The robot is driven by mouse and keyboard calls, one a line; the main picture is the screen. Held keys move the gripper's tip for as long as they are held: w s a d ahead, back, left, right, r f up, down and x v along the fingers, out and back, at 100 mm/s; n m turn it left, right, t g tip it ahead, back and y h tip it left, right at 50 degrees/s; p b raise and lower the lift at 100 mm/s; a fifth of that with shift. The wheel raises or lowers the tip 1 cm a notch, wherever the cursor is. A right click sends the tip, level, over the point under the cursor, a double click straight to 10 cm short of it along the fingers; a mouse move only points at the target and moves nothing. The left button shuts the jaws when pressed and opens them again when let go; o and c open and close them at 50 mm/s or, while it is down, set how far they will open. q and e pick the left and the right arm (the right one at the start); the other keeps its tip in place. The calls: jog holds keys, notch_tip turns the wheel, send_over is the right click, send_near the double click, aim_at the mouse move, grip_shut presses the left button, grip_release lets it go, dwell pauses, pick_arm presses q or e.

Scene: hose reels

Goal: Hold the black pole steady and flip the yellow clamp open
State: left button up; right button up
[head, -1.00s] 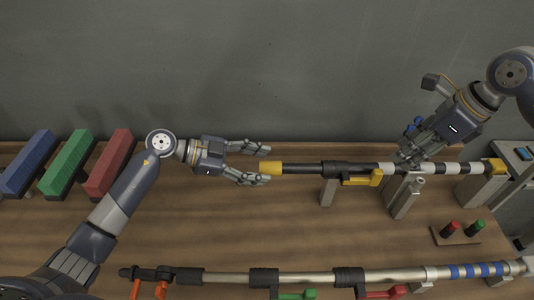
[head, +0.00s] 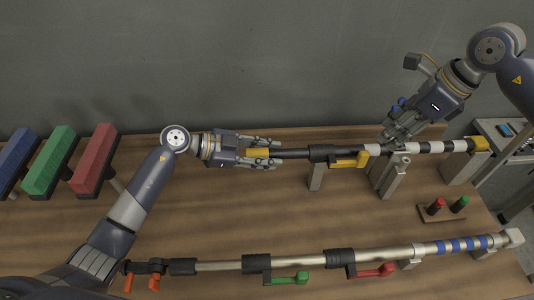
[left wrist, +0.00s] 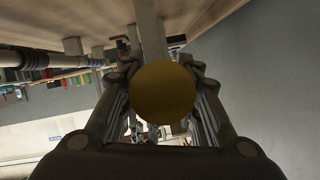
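The black pole (head: 292,154) lies level across the back of the table, with a yellow end cap (head: 258,153) and a black-and-white striped right part. The yellow clamp (head: 350,162) lies along the pole's front side beside a black collar; it looks folded against the pole. My left gripper (head: 277,152) has its fingers on both sides of the cap, with gaps visible. The left wrist view shows the round cap (left wrist: 164,92) between its fingers. My right gripper (head: 387,141) is at the pole's striped part, right of the clamp; its fingertips overlap the pole and their grip is unclear.
Grey posts (head: 391,180) support the pole. A second, silver pole (head: 310,258) with green (head: 288,279) and red (head: 372,271) levers lies in front. A small board (head: 440,213) with red and green knobs is at right. Blue, green and red blocks stand at left.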

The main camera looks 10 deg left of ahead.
grip_shut()
jog(key=w+a+r+n+t+h, duration=0.1)
jog(key=w+a+n, duration=0.3)
jog(key=n, duration=2.1)
jog(key=shift+w+t+h, duration=0.6)
jog(key=shift+w+h, duration=0.1)
jog(key=shift+h, duration=0.2)
jog(key=shift+a, duration=0.1)
